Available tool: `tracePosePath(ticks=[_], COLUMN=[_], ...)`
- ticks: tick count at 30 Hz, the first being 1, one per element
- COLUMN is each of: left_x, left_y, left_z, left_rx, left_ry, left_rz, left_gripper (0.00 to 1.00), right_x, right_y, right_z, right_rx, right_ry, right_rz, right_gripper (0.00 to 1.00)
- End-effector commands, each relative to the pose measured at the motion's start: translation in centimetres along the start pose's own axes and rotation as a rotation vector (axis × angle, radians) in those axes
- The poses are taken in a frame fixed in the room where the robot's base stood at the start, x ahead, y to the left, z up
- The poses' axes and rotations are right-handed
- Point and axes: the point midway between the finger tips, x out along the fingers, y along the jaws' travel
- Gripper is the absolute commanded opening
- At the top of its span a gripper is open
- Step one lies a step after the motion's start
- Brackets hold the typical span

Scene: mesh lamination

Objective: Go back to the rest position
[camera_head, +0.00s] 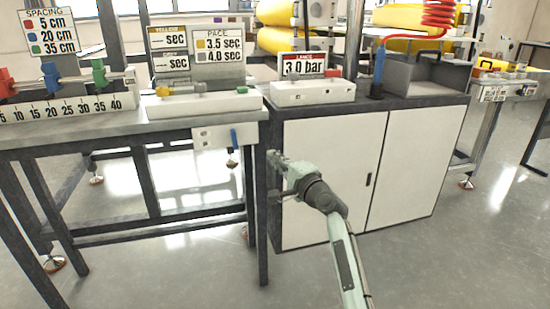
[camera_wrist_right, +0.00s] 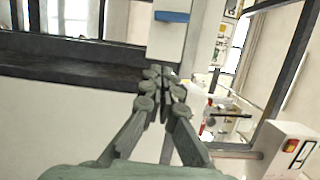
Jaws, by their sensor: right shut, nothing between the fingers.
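My right gripper (camera_head: 279,160) is in the head view, in front of the table's right end and the white cabinet. In the right wrist view the fingers of my right gripper (camera_wrist_right: 163,90) meet at the tips, with nothing between them. The blue lever (camera_head: 234,138) hangs on the white box at the table's front edge, up and left of the gripper. A blue piece also shows in the right wrist view (camera_wrist_right: 172,16), above the fingertips. My left gripper is in neither view.
A table (camera_head: 130,130) on the left carries a spacing ruler (camera_head: 70,106) with coloured sliders and a pace sign (camera_head: 217,52). A white cabinet (camera_head: 322,180) with a dark top carries a 3.0 bar unit (camera_head: 312,91) and a red coiled hose (camera_head: 438,17). The floor (camera_head: 470,250) at front right is clear.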

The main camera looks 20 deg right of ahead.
Motion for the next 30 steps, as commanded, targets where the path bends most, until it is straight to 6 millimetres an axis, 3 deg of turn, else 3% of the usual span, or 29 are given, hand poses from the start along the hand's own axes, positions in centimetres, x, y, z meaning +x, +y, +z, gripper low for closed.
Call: tracePosePath(ticks=[5,8,11,15,17,21,27,30], left_x=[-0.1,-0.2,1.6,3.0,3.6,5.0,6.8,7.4], left_y=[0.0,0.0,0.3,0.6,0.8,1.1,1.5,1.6], left_z=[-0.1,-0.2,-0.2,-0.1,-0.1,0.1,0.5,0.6], left_rx=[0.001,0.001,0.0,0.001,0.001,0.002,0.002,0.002], left_ry=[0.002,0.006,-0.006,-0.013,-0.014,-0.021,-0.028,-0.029], left_rz=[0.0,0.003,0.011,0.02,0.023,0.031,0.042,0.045], left_gripper=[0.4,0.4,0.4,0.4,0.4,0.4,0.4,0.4], right_x=[-0.5,-2.4,-5.9,-13.1,-16.6,-25.7,-38.0,-42.0], right_y=[1.1,4.6,10.0,18.2,21.2,26.9,31.1,31.7], right_z=[0.1,0.6,1.4,2.2,2.4,2.7,2.4,2.2], right_rx=[-0.035,-0.144,-0.324,-0.611,-0.726,-0.978,-1.257,-1.339], right_ry=[-0.005,-0.025,-0.074,-0.186,-0.246,-0.414,-0.672,-0.768], right_rz=[0.027,0.117,0.264,0.504,0.605,0.832,1.096,1.177], right_gripper=[0.0,0.0,0.0,0.0,0.0,0.0,0.0,0.0])
